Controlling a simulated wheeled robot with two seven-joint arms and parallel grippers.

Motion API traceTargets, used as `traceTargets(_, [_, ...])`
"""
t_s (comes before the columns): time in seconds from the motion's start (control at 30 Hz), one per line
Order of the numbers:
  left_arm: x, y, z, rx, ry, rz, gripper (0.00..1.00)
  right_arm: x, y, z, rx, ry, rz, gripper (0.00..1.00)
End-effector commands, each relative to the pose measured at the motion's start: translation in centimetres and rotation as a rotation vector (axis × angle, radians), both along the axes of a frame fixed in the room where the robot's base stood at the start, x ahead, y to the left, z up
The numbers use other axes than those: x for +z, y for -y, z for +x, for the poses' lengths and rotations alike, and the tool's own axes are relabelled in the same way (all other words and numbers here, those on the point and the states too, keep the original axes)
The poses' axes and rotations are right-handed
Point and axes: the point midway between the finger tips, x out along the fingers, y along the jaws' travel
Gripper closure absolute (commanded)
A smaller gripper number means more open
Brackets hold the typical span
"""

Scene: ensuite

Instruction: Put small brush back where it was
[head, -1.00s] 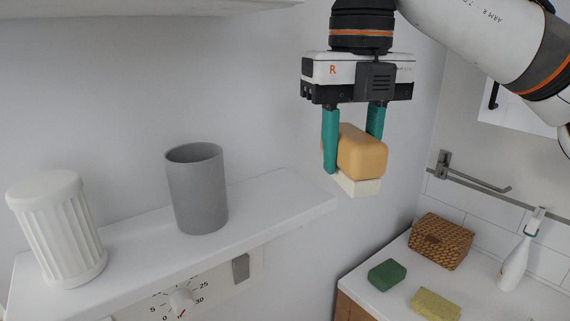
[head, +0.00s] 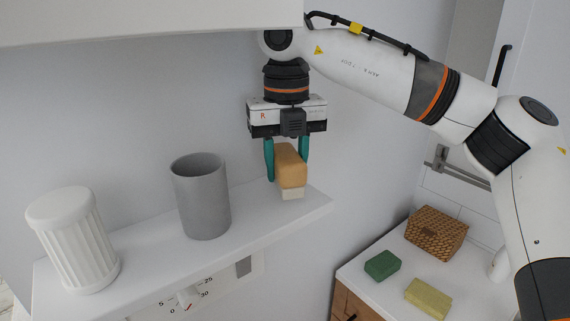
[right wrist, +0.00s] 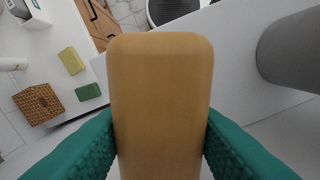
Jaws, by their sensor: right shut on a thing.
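The small brush (head: 290,166) has a tan wooden block back and pale bristles facing down. My right gripper (head: 287,160) is shut on its sides with teal fingers. In the head view the brush is over the right end of the white wall shelf (head: 258,220), right of the grey cup; I cannot tell whether the bristles touch the shelf. In the right wrist view the brush's tan back (right wrist: 160,100) fills the middle between both fingers. My left gripper is not in view.
A grey cup (head: 202,197) and a white fluted container (head: 74,240) stand on the shelf. A dial panel is below it. On the lower counter are a wicker box (head: 436,236), a green sponge (head: 382,265) and a yellow sponge (head: 428,298). A white cabinet edge overhangs above.

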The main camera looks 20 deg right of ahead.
Motion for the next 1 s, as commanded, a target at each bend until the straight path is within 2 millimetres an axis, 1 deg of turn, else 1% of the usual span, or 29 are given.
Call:
traceTargets(0.03, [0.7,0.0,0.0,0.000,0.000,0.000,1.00,-0.6,0.1,-0.1,0.001,-0.003,-0.001,0.79])
traceTargets(0.07, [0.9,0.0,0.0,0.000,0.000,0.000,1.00,-0.9,0.1,-0.1,0.001,-0.003,-0.002,0.79])
traceTargets(0.13, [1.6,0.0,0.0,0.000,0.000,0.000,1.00,-1.0,-0.1,0.2,0.000,0.000,0.000,0.79])
traceTargets(0.23, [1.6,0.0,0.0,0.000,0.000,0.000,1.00,-1.6,-0.1,0.3,-0.001,0.001,0.000,0.79])
traceTargets(0.53, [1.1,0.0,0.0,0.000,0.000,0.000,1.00,-2.0,-0.1,0.3,-0.001,0.001,0.001,0.79])
traceTargets(0.57, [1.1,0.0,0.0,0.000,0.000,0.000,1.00,-2.0,-0.1,0.3,-0.001,0.001,0.000,0.59])
traceTargets(0.6, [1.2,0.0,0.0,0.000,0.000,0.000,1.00,-1.9,-0.1,0.3,-0.001,0.001,0.000,0.52])
traceTargets(0.7, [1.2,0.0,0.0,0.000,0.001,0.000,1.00,-1.9,-0.1,0.3,-0.001,0.001,0.000,0.39])
traceTargets(1.0, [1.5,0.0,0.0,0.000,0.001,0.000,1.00,-1.6,-0.1,0.3,-0.001,0.001,0.000,0.39])
